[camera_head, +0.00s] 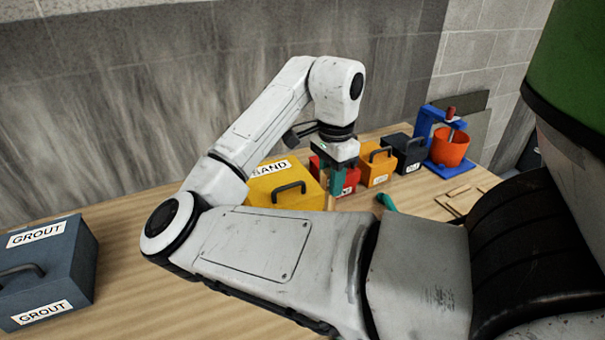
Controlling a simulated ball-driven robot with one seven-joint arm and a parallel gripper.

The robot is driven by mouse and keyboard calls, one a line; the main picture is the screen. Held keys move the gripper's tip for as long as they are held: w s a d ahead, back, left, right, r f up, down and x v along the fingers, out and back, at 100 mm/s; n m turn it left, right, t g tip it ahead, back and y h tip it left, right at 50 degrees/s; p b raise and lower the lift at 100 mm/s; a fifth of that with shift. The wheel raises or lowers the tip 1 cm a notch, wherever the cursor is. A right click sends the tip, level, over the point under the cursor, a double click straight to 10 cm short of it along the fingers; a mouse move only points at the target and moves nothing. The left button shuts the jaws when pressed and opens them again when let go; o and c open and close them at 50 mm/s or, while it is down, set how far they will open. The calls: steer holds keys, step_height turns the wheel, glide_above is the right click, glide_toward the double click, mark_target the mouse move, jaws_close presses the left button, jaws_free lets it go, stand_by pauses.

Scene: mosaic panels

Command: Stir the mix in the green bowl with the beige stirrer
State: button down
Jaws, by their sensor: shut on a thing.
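My gripper (336,184), with teal fingers, points down over the table behind my forearm. It is shut on a thin beige stick, the beige stirrer (331,202), of which only a short piece shows below the fingers. The stirrer's lower end is hidden by my arm. I cannot make out the green bowl for certain. A small green rounded piece (386,202) shows just above my forearm, right of the gripper, and I cannot tell whether it is part of the bowl. The mix is not visible.
A yellow SAND box (263,186) stands left of my gripper. Red (350,180), orange (376,164) and dark (406,152) boxes stand behind it. A blue stand with an orange bucket (450,148) is far right. A blue-grey GROUT box (45,270) is at left. Wooden table (150,225) between is clear.

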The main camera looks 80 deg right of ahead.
steer(key=shift+w+f, duration=0.15)
steer(key=shift+w, duration=0.05)
steer(key=shift+w+d+f, duration=0.3)
steer(key=shift+f, duration=0.15)
steer(key=shift+w+d+f, duration=0.25)
steer(key=shift+f, duration=0.2)
steer(key=shift+s+a+f+b, duration=0.2)
steer(key=shift+f+b, duration=0.7)
steer(key=shift+f, duration=0.6)
steer(key=shift+s+a+f+b, duration=0.2)
steer(key=shift+f+b, duration=0.7)
steer(key=shift+f, duration=0.65)
steer(key=shift+s+a+f+b, duration=0.2)
steer(key=shift+f+b, duration=0.7)
steer(key=shift+f, duration=0.6)
